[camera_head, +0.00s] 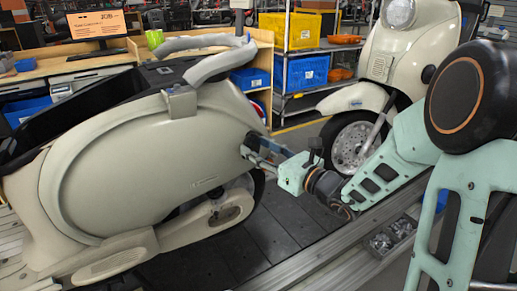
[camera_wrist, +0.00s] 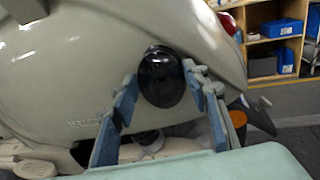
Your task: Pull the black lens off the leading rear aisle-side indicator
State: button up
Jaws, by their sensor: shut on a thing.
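The black lens (camera_wrist: 161,70) is a glossy dark oval against the cream side panel of the scooter (camera_wrist: 75,60) in the wrist view. My gripper (camera_wrist: 162,82) has one blue-grey finger on each side of the lens, shut on it. The lens is still against or very close to the panel; any gap behind it is hidden. In the head view the scooter (camera_head: 130,165) fills the left, and my gripper (camera_head: 256,155) reaches its rear side from the right. The lens is mostly hidden there by the fingers.
A second cream scooter (camera_head: 388,50) stands behind my arm. A shelf rack with yellow (camera_head: 288,32) and blue bins (camera_head: 302,72) stands at the back. A red lamp (camera_wrist: 228,23) and an orange part (camera_wrist: 238,118) show at right in the wrist view. Dark conveyor slats (camera_head: 200,262) lie below.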

aim_at(255, 146)
jog(key=shift+s+d, duration=0.1)
jog(key=shift+d, duration=0.05)
jog(key=shift+s+d, duration=0.1)
jog(key=shift+d, duration=0.05)
jog(key=shift+v, duration=1.2)
dwell(1.2)
jog(key=shift+p+v, duration=0.35)
jog(key=shift+v, duration=0.6)
jog(key=shift+r, duration=0.15)
jog(key=s+d+f+n+g+y, duration=0.2)
jog(key=s+d+f, duration=0.3)
jog(key=d+f, duration=0.7)
notch_tip(255, 146, up, 18)
jog(key=m+t+h+p, duration=0.5)
jog(key=h+p, duration=0.1)
jog(key=p, duration=1.8)
jog(key=shift+s+d+r, duration=0.15)
jog(key=shift+s+d, duration=0.3)
jog(key=shift+d, duration=0.05)
